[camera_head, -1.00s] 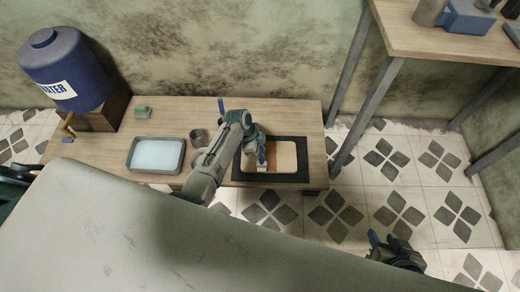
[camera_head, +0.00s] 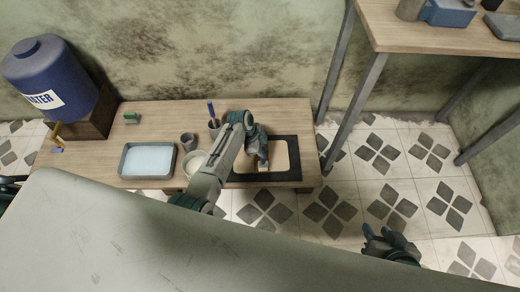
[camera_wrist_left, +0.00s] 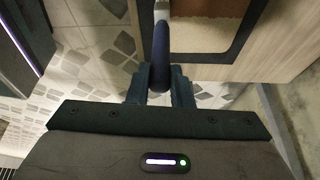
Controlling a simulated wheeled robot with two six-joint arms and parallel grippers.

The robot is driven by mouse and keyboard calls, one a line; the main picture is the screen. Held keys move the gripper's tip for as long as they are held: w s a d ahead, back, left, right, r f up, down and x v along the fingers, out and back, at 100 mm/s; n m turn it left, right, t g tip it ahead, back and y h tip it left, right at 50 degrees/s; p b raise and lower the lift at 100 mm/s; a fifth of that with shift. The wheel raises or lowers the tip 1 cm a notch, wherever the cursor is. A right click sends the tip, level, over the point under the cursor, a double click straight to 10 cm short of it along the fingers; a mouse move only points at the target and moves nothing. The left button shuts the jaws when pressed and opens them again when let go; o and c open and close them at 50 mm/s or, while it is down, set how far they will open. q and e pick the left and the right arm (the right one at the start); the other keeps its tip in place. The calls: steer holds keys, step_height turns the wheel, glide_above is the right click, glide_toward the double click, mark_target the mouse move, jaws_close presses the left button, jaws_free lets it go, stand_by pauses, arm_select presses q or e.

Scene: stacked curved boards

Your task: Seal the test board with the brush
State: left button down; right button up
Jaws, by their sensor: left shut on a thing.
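The test board (camera_head: 281,155) is a pale board lying on a black mat (camera_head: 293,177) at the right end of the low wooden table. In the left wrist view its surface (camera_wrist_left: 208,28) looks brown with a pale edge. My left gripper (camera_wrist_left: 160,88) is shut on the dark blue handle of the brush (camera_wrist_left: 161,50). In the head view this gripper (camera_head: 262,160) is over the left part of the board and hides it. The bristle tip is out of frame, so contact cannot be told. My right gripper (camera_head: 388,240) hangs over the floor, away from the table.
A tray of pale liquid (camera_head: 148,160), a dark cup (camera_head: 189,141), a pale bowl (camera_head: 194,163) and a green block (camera_head: 131,118) stand left of my arm. A blue handle (camera_head: 211,110) stands in a holder behind it. A blue water barrel (camera_head: 50,75) is far left.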

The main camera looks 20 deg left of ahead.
arm_select(q)
steer(key=shift+w+d, duration=0.2)
steer(key=shift+d, duration=0.45)
steer(key=shift+w+d, duration=0.2)
steer(key=shift+d, duration=0.4)
steer(key=shift+w+a+f+b, duration=0.1)
steer(key=shift+w+a+b, duration=0.05)
steer(key=shift+w+b, duration=0.3)
steer(key=shift+w+a+b, duration=0.15)
steer(key=shift+w+b, duration=0.05)
steer(key=shift+w, duration=0.3)
steer(key=shift+r+p, duration=0.8)
steer(key=shift+p, duration=0.1)
